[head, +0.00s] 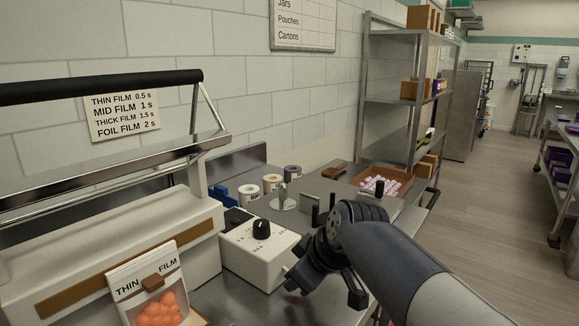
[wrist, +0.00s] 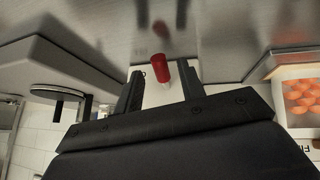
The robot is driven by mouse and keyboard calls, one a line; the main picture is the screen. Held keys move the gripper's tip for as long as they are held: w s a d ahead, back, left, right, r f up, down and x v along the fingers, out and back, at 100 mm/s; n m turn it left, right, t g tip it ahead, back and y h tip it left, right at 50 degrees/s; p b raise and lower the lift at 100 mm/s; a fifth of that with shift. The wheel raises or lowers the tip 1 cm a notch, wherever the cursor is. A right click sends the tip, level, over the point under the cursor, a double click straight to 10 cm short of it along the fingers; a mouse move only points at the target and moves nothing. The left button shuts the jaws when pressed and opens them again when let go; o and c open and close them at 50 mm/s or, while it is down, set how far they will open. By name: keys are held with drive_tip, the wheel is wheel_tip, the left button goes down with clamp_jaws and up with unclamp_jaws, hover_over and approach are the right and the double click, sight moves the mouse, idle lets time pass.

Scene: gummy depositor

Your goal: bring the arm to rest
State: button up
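My arm reaches in from the lower right in the head view, with my gripper (head: 325,288) low over the steel bench, just right of the white control box (head: 258,255) with a black knob. In the wrist view my gripper (wrist: 161,72) has its two dark fingers spread apart. A small red cylinder (wrist: 160,66) shows between and just beyond the fingertips, near a steel surface. I cannot tell whether it touches a finger; gaps show on both sides. The red cylinder is not visible in the head view.
A sealer with a black bar (head: 100,85) and a pouch of orange gummies (head: 150,290) stand left. Rolls (head: 272,183), a brown tray (head: 404,182) of pink pieces and a steel shelf rack (head: 405,97) lie beyond. The floor (head: 500,190) at the right is clear.

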drive_tip(key=shift+w+a+r+g+h+p, duration=0.15)
drive_tip(key=shift+r+g+h+p, duration=0.45)
drive_tip(key=shift+p, duration=1.05)
drive_tip(key=shift+w+a+r+g+h+p, duration=0.1)
drive_tip(key=shift+r+g+h+p, duration=0.45)
drive_tip(key=shift+p, duration=1.05)
drive_tip(key=h+p, duration=0.1)
drive_tip(key=g+h+p, duration=0.1)
drive_tip(key=p, duration=0.1)
drive_tip(key=h+p, duration=0.1)
drive_tip(key=p, duration=0.1)
drive_tip(key=shift+w+a+r+n+g, duration=0.2)
drive_tip(key=shift+a+r+n+g, duration=0.1)
drive_tip(key=shift+a+g, duration=0.05)
wheel_tip(320, 180, up, 9)
drive_tip(key=s, duration=0.1)
drive_tip(key=shift+s+a+r+p, duration=0.15)
drive_tip(key=shift+s+a+p, duration=0.15)
drive_tip(key=shift+a, duration=0.15)
